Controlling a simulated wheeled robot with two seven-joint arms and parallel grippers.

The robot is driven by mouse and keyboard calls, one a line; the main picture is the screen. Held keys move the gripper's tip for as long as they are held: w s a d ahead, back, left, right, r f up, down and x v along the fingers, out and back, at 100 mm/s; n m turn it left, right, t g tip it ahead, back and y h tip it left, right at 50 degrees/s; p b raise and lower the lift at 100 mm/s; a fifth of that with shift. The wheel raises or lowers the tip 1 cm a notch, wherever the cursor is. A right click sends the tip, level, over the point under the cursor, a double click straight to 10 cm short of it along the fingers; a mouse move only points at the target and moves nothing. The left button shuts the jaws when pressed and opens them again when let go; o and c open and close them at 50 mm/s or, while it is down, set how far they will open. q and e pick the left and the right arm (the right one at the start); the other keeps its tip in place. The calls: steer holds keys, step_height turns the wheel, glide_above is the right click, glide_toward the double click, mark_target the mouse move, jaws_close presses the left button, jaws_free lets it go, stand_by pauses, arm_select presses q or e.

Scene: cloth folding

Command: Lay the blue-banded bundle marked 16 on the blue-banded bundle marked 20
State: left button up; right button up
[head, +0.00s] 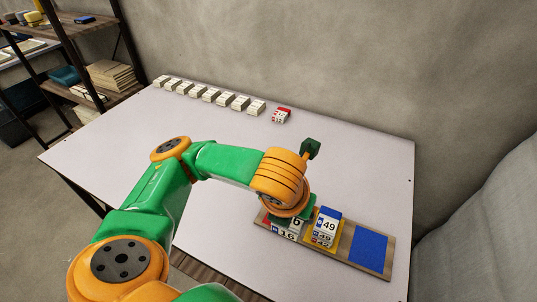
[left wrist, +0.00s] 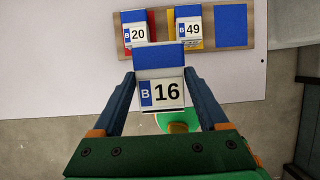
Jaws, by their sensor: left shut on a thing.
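My left gripper (left wrist: 160,80) is shut on the bundle marked 16 (left wrist: 164,93), which has a blue band and a letter B on its label. In the left wrist view the bundle is upright between the two fingers and nearer the camera than the board. The blue-banded bundle marked 20 (left wrist: 135,32) lies on the red part of the board, just beyond the held bundle in that view. My right gripper is out of view.
A blue-banded bundle marked 49 (head: 327,224) tops a stack on the yellow part of the brown board (head: 342,269). The blue square (head: 369,248) is bare. A red-banded bundle (head: 281,116) and a row of white bundles (head: 210,95) lie along the back. The table middle is clear.

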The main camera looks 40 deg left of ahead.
arm_select(q)
steer(key=shift+w+a+f+b, duration=0.65)
steer(key=shift+w+f+b, duration=0.05)
steer(key=shift+f, duration=0.25)
steer(key=w+a+f, duration=0.4)
steer(key=w+f, duration=0.1)
steer(key=w+a+f, duration=0.2)
steer(key=w, duration=0.1)
steer(key=shift+a+f+b, duration=0.3)
steer(key=shift+f+b, duration=0.05)
steer(key=shift+b, duration=0.05)
step_height(320, 180, down, 3)
steer(key=shift+r, duration=0.1)
steer(key=shift+w, duration=0.1)
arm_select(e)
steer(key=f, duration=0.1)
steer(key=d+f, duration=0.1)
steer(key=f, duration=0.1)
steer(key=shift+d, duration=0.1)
arm_select(q)
steer(key=shift+f, duration=0.25)
